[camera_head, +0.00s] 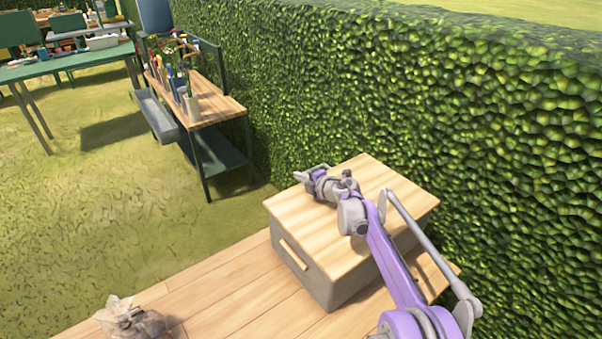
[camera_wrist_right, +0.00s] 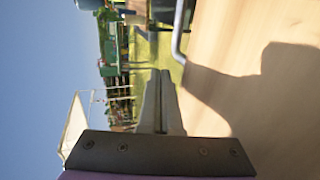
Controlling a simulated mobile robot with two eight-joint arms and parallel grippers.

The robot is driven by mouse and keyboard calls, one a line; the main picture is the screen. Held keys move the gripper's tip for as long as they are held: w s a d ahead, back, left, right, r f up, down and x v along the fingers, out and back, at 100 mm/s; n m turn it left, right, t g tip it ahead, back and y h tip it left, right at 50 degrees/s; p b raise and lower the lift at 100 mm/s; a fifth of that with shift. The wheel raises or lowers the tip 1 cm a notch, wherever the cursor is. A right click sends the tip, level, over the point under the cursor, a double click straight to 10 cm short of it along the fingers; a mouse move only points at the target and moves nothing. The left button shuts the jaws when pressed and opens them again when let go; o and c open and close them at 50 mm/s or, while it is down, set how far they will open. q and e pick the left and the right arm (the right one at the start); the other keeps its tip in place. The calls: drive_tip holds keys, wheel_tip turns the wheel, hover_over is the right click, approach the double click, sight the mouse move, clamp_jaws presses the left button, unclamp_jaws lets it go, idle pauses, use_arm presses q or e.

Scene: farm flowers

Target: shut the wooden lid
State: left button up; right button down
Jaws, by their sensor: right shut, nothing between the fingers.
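The wooden lid (camera_head: 380,184) lies flat on top of the grey box (camera_head: 325,285), with no gap that I can see between them. The box has a wooden handle (camera_head: 293,254) on its front-left side. My right gripper (camera_head: 303,174) is over the lid's far left part, its fingers shut and empty. In the right wrist view the shut fingers (camera_wrist_right: 160,85) are close beside a broad pale wooden surface (camera_wrist_right: 245,60); whether they touch it I cannot tell. My left gripper is not in view.
The box stands on a plank platform (camera_head: 215,295) against a tall hedge (camera_head: 420,90). A crumpled clear bag (camera_head: 130,318) lies on the platform at lower left. A wooden workbench (camera_head: 215,103) with pots and tools stands behind, beside open grass (camera_head: 110,210).

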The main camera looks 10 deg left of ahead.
drive_tip(key=shift+f, duration=0.2)
drive_tip(key=shift+d+r, duration=0.1)
drive_tip(key=v, duration=1)
drive_tip(key=shift+s+d, duration=0.2)
drive_tip(key=shift+s, duration=0.1)
drive_tip(key=shift+s+d, duration=0.1)
